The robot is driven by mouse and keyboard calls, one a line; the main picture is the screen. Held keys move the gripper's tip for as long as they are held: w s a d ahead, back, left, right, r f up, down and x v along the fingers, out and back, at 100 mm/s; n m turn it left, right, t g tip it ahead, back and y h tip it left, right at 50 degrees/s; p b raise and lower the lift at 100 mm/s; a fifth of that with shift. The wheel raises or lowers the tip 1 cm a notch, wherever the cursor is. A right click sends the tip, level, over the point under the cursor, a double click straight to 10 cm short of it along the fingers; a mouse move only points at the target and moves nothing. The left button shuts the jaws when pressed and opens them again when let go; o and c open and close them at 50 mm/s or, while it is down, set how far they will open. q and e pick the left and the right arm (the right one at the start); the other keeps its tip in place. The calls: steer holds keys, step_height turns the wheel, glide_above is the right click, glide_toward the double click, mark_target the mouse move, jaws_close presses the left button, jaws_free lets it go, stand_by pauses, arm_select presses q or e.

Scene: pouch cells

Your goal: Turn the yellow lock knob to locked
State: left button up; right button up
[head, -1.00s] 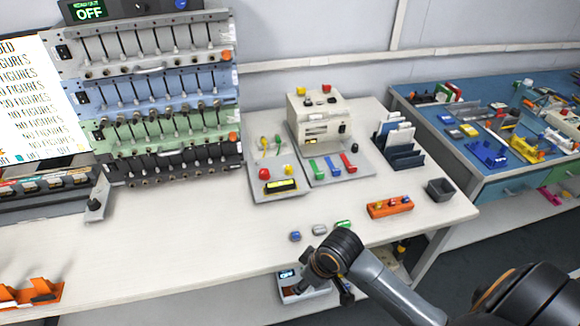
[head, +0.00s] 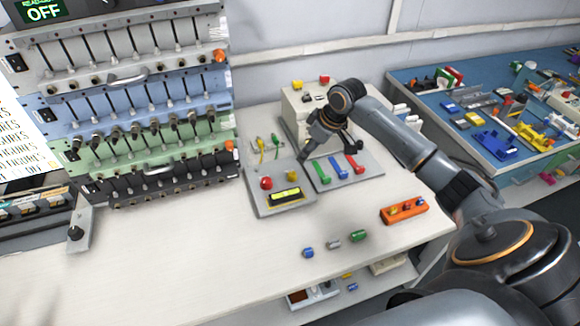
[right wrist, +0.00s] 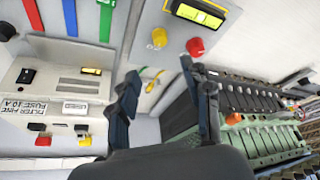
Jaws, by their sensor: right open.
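A yellow knob (head: 292,176) sits on a small grey panel (head: 254,200), beside a red button (head: 266,183) and above a lit yellow display (head: 285,195). The yellow knob (right wrist: 159,38) also shows in the right wrist view, left of the red button (right wrist: 195,46). Its turn position is too small to read. My right gripper (head: 326,156) is open and empty above the back of the panels, to the right of the knob and apart from it. Its two fingers (right wrist: 166,75) stand wide apart in the wrist view. My left gripper is not in view.
A beige box (head: 292,104) stands behind my right gripper. A panel with green, blue and red levers (head: 350,163) lies beside the knob panel. A rack of switch rows (head: 130,95) stands at left. An orange block (head: 404,211) and small coloured parts lie in front; the front-left table is clear.

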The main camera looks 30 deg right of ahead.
mark_target(292, 174)
steer(key=x, duration=1.1)
steer(key=shift+a+f+p, duration=0.1)
steer(key=shift+f+p, duration=0.05)
steer(key=shift+p, duration=0.15)
steer(key=shift+w+f, duration=0.1)
steer(key=shift+f, duration=0.25)
steer(key=shift+w+a+f, duration=0.1)
steer(key=shift+w+f, duration=0.05)
steer(key=shift+f, duration=0.15)
steer(key=shift+c, duration=0.2)
jaws_close()
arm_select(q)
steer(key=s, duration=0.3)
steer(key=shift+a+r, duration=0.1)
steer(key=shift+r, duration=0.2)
